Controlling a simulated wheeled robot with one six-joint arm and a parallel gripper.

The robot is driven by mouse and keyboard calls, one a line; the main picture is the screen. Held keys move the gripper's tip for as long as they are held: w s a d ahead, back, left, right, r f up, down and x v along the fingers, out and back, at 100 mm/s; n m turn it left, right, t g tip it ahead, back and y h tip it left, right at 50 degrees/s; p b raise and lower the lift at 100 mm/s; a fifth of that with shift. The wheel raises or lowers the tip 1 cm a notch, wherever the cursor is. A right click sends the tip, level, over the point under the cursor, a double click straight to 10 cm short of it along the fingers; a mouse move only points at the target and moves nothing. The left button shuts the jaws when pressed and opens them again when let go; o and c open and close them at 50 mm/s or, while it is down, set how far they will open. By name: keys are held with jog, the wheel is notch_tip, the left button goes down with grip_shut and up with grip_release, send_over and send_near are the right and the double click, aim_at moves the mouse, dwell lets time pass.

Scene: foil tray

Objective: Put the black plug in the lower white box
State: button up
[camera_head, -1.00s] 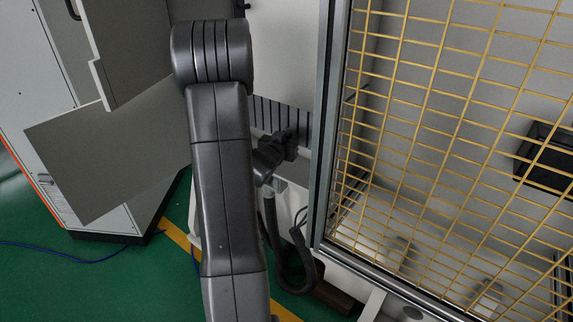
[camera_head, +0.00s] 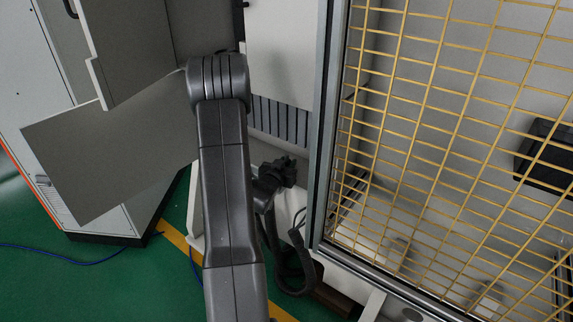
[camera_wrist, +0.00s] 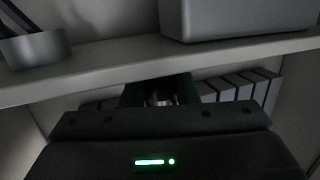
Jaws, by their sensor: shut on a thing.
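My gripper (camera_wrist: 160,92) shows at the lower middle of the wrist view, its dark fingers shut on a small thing. Only a grey, metallic-looking bit shows between the fingers; I take it to be the black plug (camera_wrist: 160,98), mostly hidden. A pale grey box (camera_wrist: 240,20) stands on a shelf above and to the right of the fingers, cut off by the top edge. I cannot tell whether it is the lower white box. In the head view, my dark wrist shows right of my arm, but the fingertips cannot be made out.
The pale shelf (camera_wrist: 110,77) crosses the wrist view just above my fingers. A grey cup (camera_wrist: 35,48) with dark sticks stands at its left. Grey upright slabs (camera_wrist: 240,88) stand below the shelf. In the head view, a yellow wire grid (camera_head: 450,130) stands right of my arm.

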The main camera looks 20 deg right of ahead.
jog(key=shift+f, duration=0.15)
jog(key=o, duration=1)
jog(key=shift+c, duration=0.2)
jog(key=shift+r, duration=0.3)
jog(key=b+v, duration=0.1)
jog(key=v, duration=1.1)
jog(key=shift+f, duration=0.2)
